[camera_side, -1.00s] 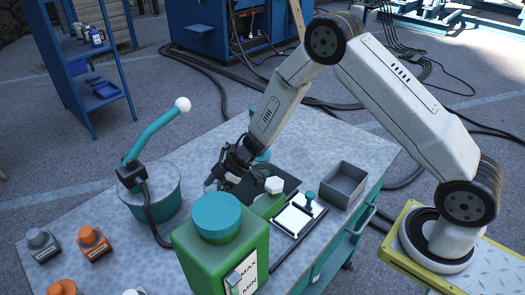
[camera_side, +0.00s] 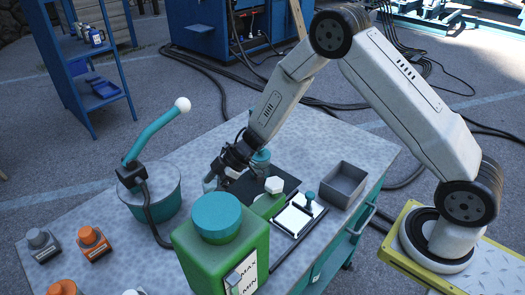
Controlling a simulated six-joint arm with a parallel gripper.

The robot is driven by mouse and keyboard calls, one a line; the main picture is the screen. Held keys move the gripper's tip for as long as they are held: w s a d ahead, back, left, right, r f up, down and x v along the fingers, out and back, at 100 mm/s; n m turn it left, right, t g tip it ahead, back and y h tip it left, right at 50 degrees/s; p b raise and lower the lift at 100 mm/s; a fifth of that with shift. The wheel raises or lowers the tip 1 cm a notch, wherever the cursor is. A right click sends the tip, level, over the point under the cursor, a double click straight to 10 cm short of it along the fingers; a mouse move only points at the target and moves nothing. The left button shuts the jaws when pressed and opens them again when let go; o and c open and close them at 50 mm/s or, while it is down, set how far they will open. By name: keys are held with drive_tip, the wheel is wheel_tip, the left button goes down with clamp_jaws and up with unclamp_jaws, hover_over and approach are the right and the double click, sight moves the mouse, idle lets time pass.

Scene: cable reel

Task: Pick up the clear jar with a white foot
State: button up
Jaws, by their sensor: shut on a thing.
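My gripper (camera_side: 222,172) is over the middle of the grey workbench, behind the big green canister. It is shut on a small, pale, see-through thing, which I take to be the clear jar (camera_side: 209,184). The jar shows only in part at the fingertips, and I cannot make out its white foot. The canister and the gripper hide much of this spot, so I cannot tell whether the jar touches the bench.
The green canister (camera_side: 232,255) with a teal lid stands in front.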

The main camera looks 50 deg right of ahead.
wheel_tip(320, 180, up, 8)
drive_tip(key=shift+r, duration=0.2)
idle(0.3)
idle(0.5)
drive_tip(key=w+d+r+m+t+h, duration=0.1)
drive_tip(key=d+r+m+t+h, duration=0.15)
drive_tip(key=r+m, duration=0.25)
drive_tip(key=s+d+m+t+h, duration=0.2)
drive_tip(key=s+d+m+h, duration=0.3)
drive_tip(key=s+d+m, duration=0.2)
drive_tip(key=shift+s+d+m, duration=0.3)
drive_tip(key=shift+s+d, duration=0.05)
drive_tip(key=shift+d, duration=0.8)
drive_tip(key=shift+r+t+h, duration=0.1)
drive_tip(key=shift+t+h, duration=0.15)
drive_tip(key=shift+a, duration=0.1)
